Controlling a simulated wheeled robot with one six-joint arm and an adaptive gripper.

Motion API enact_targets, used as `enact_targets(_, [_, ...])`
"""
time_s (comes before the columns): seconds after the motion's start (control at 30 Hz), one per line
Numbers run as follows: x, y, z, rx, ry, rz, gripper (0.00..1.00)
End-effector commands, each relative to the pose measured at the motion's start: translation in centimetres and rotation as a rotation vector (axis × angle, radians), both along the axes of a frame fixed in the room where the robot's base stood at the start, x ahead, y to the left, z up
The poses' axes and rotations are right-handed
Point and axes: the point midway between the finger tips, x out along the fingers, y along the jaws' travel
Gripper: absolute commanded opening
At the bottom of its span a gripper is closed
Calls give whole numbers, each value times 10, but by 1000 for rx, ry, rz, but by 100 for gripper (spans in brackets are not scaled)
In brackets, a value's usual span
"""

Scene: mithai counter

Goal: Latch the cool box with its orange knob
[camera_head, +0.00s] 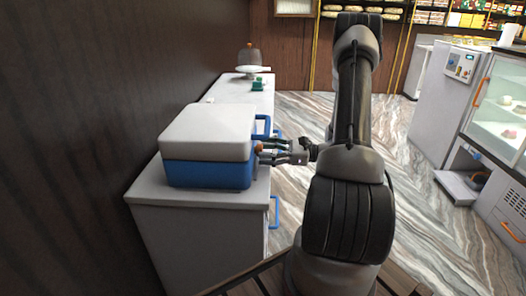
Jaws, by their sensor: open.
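The cool box (208,173), with a blue body and a white lid (207,131), stands on a pale counter on the left. Its lid looks closed. A small orange knob (259,148) shows on its right side, near the seam between lid and body. My gripper (264,154) reaches in from the right with its fingers pointing left at the knob. The fingers are open, with the knob at or between their tips. I cannot tell whether they touch it. The knob is partly hidden by the fingers.
The counter (185,193) runs back along a dark wall, with blue handles (275,212) on its right side. A green item (257,84) and a scale-like object (250,62) stand farther back. A glass display case (500,100) is at right. Marble floor (300,110) lies open between.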

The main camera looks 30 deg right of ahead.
Motion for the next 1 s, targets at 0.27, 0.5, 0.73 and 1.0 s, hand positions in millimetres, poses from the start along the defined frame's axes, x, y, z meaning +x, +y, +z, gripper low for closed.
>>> enact_targets(0.27, [8, 11, 0, -1, 1, 0, 60])
enact_targets(0.5, [7, 11, 0, -1, 1, 0, 42])
enact_targets(0.73, [7, 10, 0, -1, 1, 0, 14])
enact_targets(1.0, [7, 10, 0, 20, 33, 0, 14])
